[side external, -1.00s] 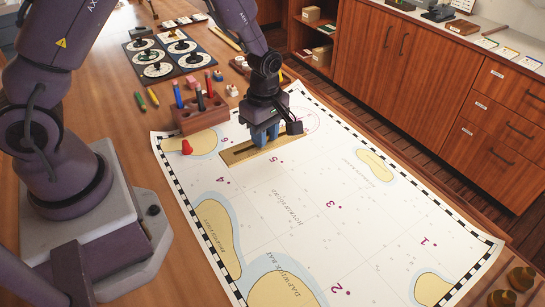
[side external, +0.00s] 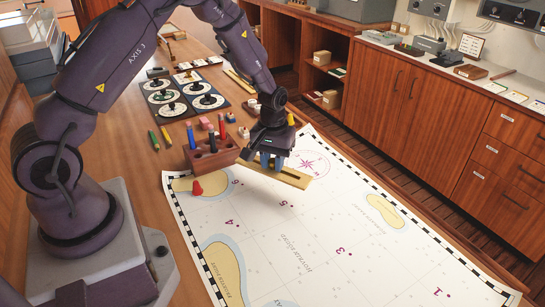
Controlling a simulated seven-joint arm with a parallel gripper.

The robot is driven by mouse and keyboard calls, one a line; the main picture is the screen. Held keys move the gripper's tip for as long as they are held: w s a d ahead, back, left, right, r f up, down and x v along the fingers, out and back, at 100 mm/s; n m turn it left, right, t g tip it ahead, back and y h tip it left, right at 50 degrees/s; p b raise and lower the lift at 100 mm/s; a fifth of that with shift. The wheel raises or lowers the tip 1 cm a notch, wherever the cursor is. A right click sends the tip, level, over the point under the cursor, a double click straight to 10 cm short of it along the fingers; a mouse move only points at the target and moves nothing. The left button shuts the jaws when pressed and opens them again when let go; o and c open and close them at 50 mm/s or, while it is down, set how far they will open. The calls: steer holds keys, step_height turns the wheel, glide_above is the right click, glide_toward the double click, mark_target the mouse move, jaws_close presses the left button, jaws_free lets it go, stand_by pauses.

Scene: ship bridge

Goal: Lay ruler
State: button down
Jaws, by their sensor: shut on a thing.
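The ruler (side external: 292,180) is a flat yellow-brown strip with a dark slot, over the upper left part of the white chart (side external: 330,240). My gripper (side external: 271,163) is shut on the ruler, with its fingers on the strip near the middle. The ruler slants from upper left to lower right. Part of it is hidden by my gripper and the marker holder. I cannot tell whether it touches the chart. The chart has numbered purple dots, yellow land shapes and a compass rose (side external: 308,162).
A wooden holder (side external: 212,155) with upright markers stands just left of my gripper. A red pawn (side external: 197,187) stands on the chart's left corner. The chart's middle and right are clear.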

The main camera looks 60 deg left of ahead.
steer(key=shift+f, duration=2.45)
steer(key=shift+f, duration=0.4)
steer(key=c, duration=0.8)
jaws_free()
steer(key=shift+c, duration=0.2)
